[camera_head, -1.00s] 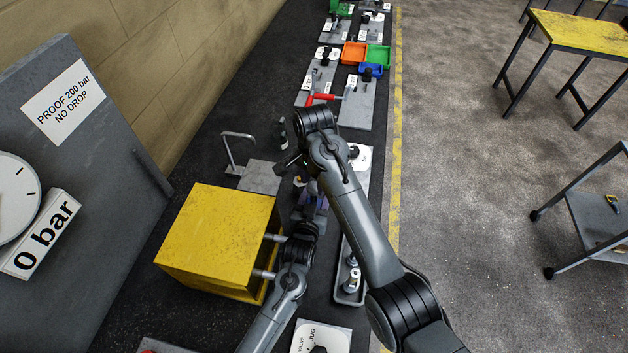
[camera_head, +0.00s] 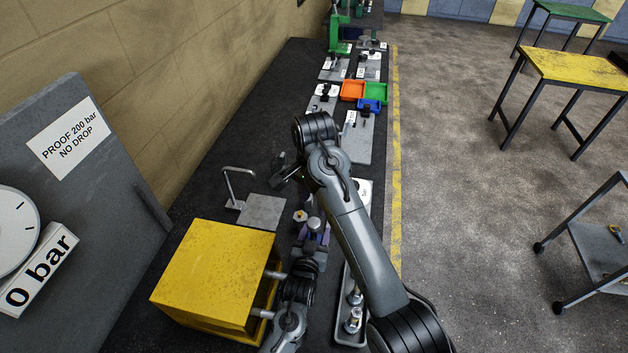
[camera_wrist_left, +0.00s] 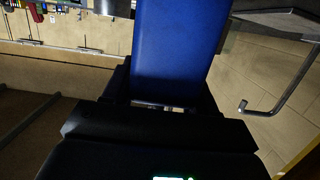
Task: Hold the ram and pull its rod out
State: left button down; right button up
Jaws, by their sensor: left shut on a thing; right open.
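The ram (camera_head: 314,238) is a blue-purple body low on the bench, right of the yellow block, with a pale metal end on top. In the left wrist view a blue body (camera_wrist_left: 178,45), seemingly the ram, sits between the black fingers. My left gripper (camera_wrist_left: 168,88) is shut on it; in the head view its fingers are mostly hidden by my own wrist. My right gripper (camera_head: 284,166) is open and empty, beyond the ram and up to its left, above the bench. I cannot tell how far the rod sticks out.
A yellow block (camera_head: 215,270) stands close left of the ram. A grey plate with a bent metal handle (camera_head: 233,185) lies behind it. A gauge panel (camera_head: 80,200) stands at left. A tray with metal fittings (camera_head: 352,318) lies at right, partly behind my right arm. Orange (camera_head: 352,89) and green bins are farther back.

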pick_arm(q)
jog(key=shift+c, duration=1.2)
grip_release()
